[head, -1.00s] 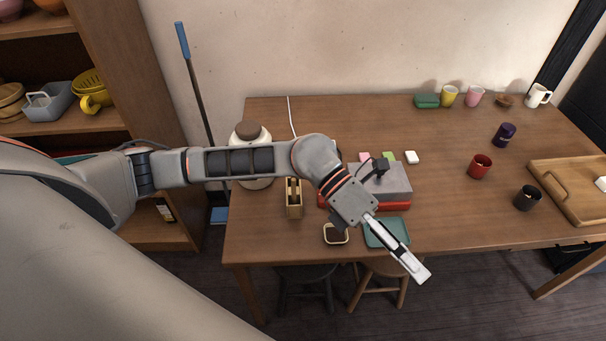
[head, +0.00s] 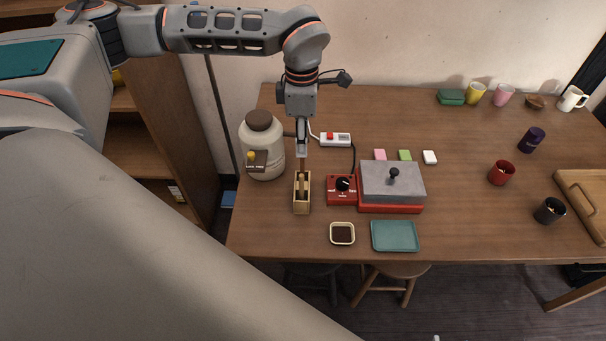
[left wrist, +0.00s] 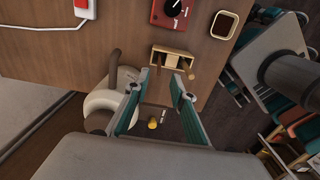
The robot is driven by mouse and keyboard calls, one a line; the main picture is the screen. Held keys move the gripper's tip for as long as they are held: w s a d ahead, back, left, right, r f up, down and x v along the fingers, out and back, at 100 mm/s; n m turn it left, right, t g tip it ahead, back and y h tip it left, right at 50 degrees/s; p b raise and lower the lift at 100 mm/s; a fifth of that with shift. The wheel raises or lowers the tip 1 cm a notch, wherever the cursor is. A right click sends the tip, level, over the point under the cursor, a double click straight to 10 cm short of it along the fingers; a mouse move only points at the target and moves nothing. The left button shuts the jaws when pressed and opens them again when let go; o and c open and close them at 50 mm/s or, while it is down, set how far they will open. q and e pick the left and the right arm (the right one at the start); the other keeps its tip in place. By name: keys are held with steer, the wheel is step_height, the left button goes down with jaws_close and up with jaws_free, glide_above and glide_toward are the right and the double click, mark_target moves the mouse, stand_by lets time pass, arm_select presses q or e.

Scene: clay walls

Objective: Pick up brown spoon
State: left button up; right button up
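A small wooden holder (head: 302,205) stands near the table's front left, with slim brown pieces upright in it. A thin brown handle (head: 303,165), which looks like the brown spoon, rises from the holder just under my left gripper (head: 302,150). The spoon's lower part is hidden in the holder. My left gripper points down above the holder. In the left wrist view, its fingers (left wrist: 163,82) are spread apart with the holder (left wrist: 172,63) beyond the tips. I cannot tell whether the handle is between the fingers. My right gripper is not in view.
A cream jar (head: 262,155) with a brown lid stands close left of the gripper. A red control box (head: 342,190) and a grey-and-red press (head: 392,183) stand right. A small dish (head: 342,233) and teal tray (head: 395,236) lie in front.

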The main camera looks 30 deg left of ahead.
arm_select(q)
glide_above(302, 172)
steer(key=f, duration=0.5)
steer(key=shift+w+a+f, duration=0.1)
steer(key=shift+w+f, duration=0.1)
jaws_close()
